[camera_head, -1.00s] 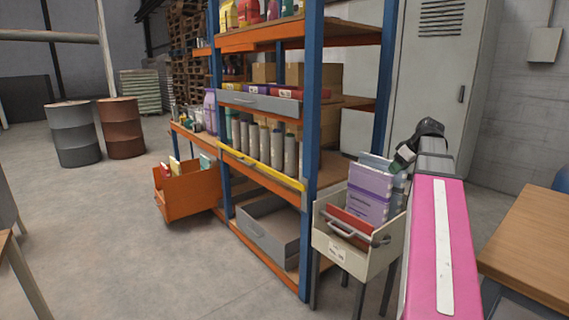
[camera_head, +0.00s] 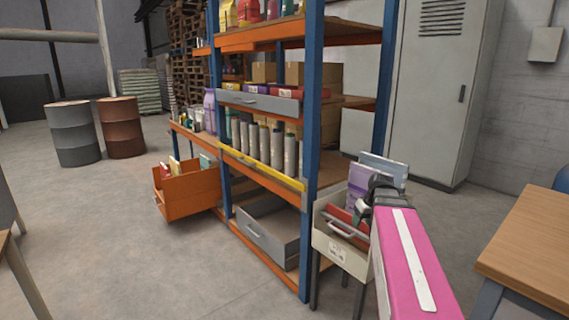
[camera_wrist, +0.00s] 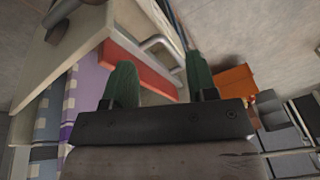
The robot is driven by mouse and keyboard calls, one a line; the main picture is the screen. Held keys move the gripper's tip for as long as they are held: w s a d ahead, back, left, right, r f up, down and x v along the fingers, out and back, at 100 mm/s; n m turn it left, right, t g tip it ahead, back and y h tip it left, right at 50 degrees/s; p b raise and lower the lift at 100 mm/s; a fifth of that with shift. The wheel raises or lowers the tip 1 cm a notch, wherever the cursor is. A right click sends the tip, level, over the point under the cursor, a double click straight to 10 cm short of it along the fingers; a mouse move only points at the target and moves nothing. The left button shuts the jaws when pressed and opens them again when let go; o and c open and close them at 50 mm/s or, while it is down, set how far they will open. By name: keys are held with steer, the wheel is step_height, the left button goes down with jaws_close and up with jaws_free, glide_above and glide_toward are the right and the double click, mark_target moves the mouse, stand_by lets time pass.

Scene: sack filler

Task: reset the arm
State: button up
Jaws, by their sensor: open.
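My gripper (camera_head: 362,208) is at the end of my pink arm, low over the cream bin (camera_head: 342,250) on legs. In the wrist view its two green fingers (camera_wrist: 158,72) are spread apart, with nothing held between them. A red item (camera_wrist: 140,70) in the bin and the bin's metal handle (camera_wrist: 160,45) show beyond the fingers. A purple pack (camera_head: 360,182) and a blue-grey pack (camera_head: 385,170) stand in the bin behind my gripper, partly hidden by it. I cannot tell whether a finger touches anything.
The shelf rack's blue post (camera_head: 312,150) stands just left of the bin. An orange bin (camera_head: 190,192) and a grey drawer (camera_head: 265,235) jut out further left. A wooden table (camera_head: 530,245) is at the right, and a grey locker (camera_head: 440,90) behind. The floor at left is open.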

steer(key=s+a+f+m+g+h, duration=0.1)
steer(key=s+a+f, duration=0.4)
steer(key=f, duration=0.3)
steer(key=s+a+f+m+g+h, duration=0.1)
steer(key=s+a+f+m, duration=0.1)
steer(key=s+a+f, duration=0.3)
step_height(320, 180, down, 4)
steer(key=shift+s+a+f, duration=0.2)
steer(key=shift+s+f, duration=0.05)
steer(key=shift+s, duration=0.4)
